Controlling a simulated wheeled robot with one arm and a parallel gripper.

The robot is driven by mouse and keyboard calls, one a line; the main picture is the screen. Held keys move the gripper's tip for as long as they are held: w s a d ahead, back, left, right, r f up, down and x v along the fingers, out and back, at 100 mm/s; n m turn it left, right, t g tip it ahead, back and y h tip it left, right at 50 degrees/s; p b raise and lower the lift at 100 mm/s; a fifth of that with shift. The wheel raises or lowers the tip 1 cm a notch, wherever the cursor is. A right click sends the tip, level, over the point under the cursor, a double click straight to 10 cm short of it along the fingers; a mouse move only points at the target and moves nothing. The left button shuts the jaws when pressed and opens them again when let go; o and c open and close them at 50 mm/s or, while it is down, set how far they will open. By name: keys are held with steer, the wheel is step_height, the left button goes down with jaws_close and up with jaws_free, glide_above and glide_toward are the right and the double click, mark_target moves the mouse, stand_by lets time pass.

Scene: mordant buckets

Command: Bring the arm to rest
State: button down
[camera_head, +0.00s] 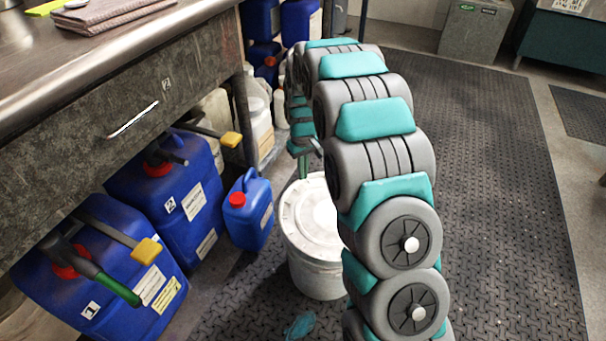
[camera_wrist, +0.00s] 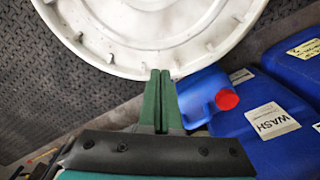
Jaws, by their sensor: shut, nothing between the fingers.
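My arm curves from the lower right up to the back of the head view and bends down again behind the white lidded bucket (camera_head: 318,268). My gripper (camera_head: 304,168) hangs at the bucket's far side there, partly hidden by my arm. In the wrist view my gripper (camera_wrist: 160,74) shows two green fingers pressed together with nothing between them. The bucket's white lid (camera_wrist: 150,30) fills the top of that view, close to the fingertips. I cannot tell whether they touch it.
Blue canisters (camera_head: 165,205) stand under the metal-topped bench (camera_head: 120,60) on the left, with a small blue jug (camera_head: 249,212) beside the bucket. It also shows in the wrist view (camera_wrist: 203,94). A teal scrap (camera_head: 300,325) lies on the floor. The black mat (camera_head: 490,150) on the right is clear.

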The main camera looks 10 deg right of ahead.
step_height(320, 180, up, 7)
steer(key=s+r+m, duration=0.1)
steer(key=s+r, duration=0.6)
steer(key=s, duration=0.5)
steer(key=s+r+m+g, duration=0.1)
steer(key=s+r+m, duration=0.1)
steer(key=s, duration=2.9)
steer(key=shift+s+r+g, duration=0.3)
steer(key=shift+r+g, duration=0.1)
steer(key=shift+r, duration=0.1)
